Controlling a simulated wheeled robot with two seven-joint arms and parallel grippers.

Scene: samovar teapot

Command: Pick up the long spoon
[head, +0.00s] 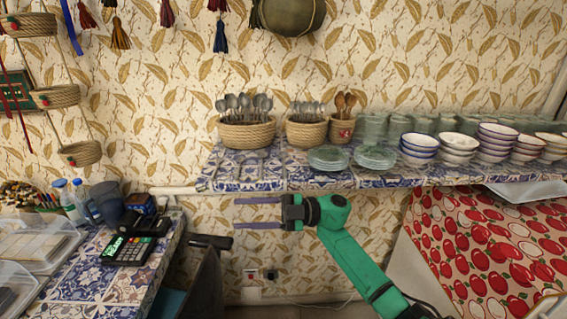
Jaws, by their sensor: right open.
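Several metal spoons (262,162) lie on the blue and white tiled shelf (310,182), near its front edge at the left. They are small and faint, and I cannot tell which is the long one. More metal spoons stand upright in a large wicker basket (246,133) and a smaller one (306,132) behind them. Wooden spoons (345,102) stand in a third basket. My right gripper (236,213) is open and empty, its two fingers pointing left. In the picture it is just below the shelf's front edge, apart from the spoons. My left gripper is not in view.
Stacked glass plates (375,158) and bowls (458,144) fill the shelf to the right. A tiled counter (85,285) at the lower left holds a card terminal (128,250), a dark mug (104,203) and bottles. A red apple-patterned cloth (485,245) hangs at the right.

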